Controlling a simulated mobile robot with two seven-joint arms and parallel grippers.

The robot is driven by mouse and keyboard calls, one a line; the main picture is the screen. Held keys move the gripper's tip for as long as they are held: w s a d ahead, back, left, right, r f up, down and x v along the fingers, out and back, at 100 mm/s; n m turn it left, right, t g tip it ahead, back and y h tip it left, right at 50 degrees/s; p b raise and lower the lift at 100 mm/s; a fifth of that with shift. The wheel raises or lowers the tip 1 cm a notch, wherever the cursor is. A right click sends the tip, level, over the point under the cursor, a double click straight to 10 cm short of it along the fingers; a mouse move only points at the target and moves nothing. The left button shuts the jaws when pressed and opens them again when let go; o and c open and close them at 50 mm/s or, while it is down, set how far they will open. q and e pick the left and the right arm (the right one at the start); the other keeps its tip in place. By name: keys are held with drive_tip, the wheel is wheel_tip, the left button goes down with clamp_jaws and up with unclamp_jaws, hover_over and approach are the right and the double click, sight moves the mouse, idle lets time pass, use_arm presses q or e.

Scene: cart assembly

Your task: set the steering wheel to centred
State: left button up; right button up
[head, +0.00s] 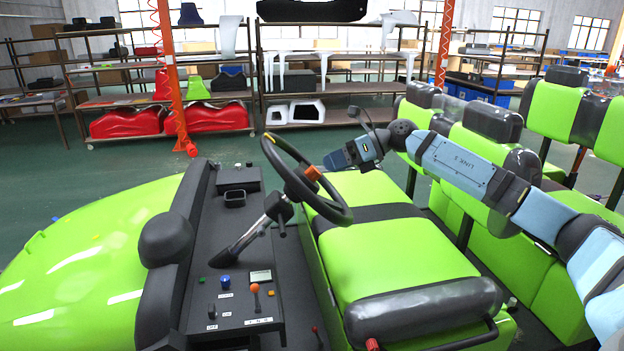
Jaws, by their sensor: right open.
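The black steering wheel (340,212) stands tilted on its column (247,238) over the dark dashboard. How far the wheel is turned is hard to judge from here. My right gripper (332,160) comes in from the right over the green seats. It is open and empty, just right of the wheel and apart from it, near the orange mark. Its fingers are small and partly hard to make out. My left gripper is not in view.
The dashboard panel (240,300) has knobs and a small lever. Orange posts (170,75) and parts shelves (160,100) stand beyond the cart.

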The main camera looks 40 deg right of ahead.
drive_tip(key=shift+v, duration=1.45)
drive_tip(key=shift+d, duration=0.1)
